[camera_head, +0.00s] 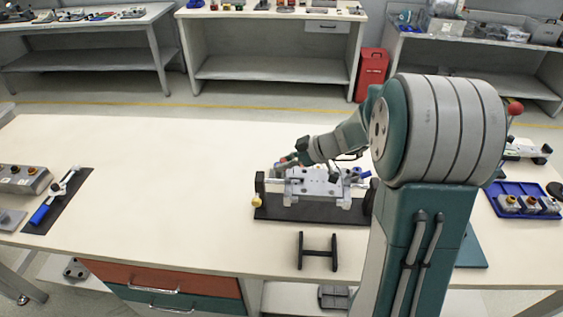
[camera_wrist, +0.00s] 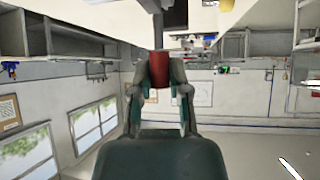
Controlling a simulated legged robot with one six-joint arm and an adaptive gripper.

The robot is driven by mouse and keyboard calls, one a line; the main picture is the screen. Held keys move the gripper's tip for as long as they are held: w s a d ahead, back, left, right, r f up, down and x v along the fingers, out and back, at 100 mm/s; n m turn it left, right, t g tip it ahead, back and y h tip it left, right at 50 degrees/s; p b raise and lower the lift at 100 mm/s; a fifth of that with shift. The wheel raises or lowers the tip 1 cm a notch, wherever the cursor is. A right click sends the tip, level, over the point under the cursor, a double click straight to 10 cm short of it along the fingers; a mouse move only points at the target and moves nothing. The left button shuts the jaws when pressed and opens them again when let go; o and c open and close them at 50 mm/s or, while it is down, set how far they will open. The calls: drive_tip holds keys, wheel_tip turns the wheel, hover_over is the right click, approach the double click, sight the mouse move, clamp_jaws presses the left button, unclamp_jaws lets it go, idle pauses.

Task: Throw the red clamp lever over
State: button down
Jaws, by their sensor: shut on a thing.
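My gripper (camera_wrist: 160,88) is shut on the red grip of the clamp lever (camera_wrist: 160,72) in the wrist view, with one finger on each side of it. A dark metal rod (camera_wrist: 158,32) runs on from the red grip toward the top of that view. In the head view, my gripper (camera_head: 290,160) is at the upper left of a grey metal fixture (camera_head: 318,188) on a black base plate. The red grip is too small and covered there to make out clearly. My arm hides the right end of the fixture.
The bench top (camera_head: 160,190) is wide and clear left of the fixture. A black H-shaped stand (camera_head: 318,251) is in front. A blue-handled toggle clamp (camera_head: 55,200) lies at the left. A blue tray (camera_head: 525,201) with several parts is at the right.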

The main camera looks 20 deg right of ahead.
drive_tip(key=shift+s+d+f+y, duration=0.1)
drive_tip(key=shift+d+y, duration=0.15)
drive_tip(key=shift+y, duration=0.05)
idle(0.4)
drive_tip(key=c, duration=0.6)
unclamp_jaws()
drive_tip(key=shift+d, duration=0.1)
drive_tip(key=v, duration=1.2)
drive_tip(key=shift+s+f, duration=0.15)
drive_tip(key=shift+f, duration=0.05)
